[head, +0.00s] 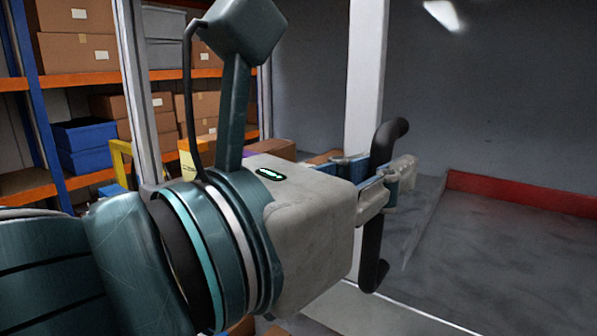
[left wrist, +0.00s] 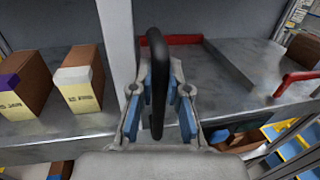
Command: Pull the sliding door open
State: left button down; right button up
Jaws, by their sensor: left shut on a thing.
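The black door handle (head: 383,145) is a curved upright bar on the right side of a pale vertical door post (head: 366,75). The sliding door's panel is hard to make out; it may be clear. My left gripper (head: 385,183) is shut on the handle at about its middle. In the left wrist view the handle (left wrist: 157,65) stands between the blue-padded fingers of my left gripper (left wrist: 160,95), and the pale post (left wrist: 117,40) is just left of it. The gripper hides part of the handle in the head view. My right gripper is not in view.
A shelf rack (head: 95,79) with cardboard boxes and blue bins (head: 85,145) stands at the left, beyond a second pale post (head: 137,85). A grey floor with a red edge strip (head: 520,192) lies to the right of the handle. Two labelled boxes (left wrist: 85,85) show left in the wrist view.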

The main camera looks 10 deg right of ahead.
pick_arm(q)
jog(key=shift+w+f, duration=0.1)
jog(key=shift+f, duration=0.15)
jog(key=c, duration=1.3)
grip_release()
jog(key=shift+c, duration=0.2)
jog(key=shift+o, duration=1)
jog(key=shift+w+d, duration=0.1)
jog(key=shift+w+d+r, duration=0.1)
jog(key=v, duration=1.2)
jog(key=shift+w+d, duration=0.1)
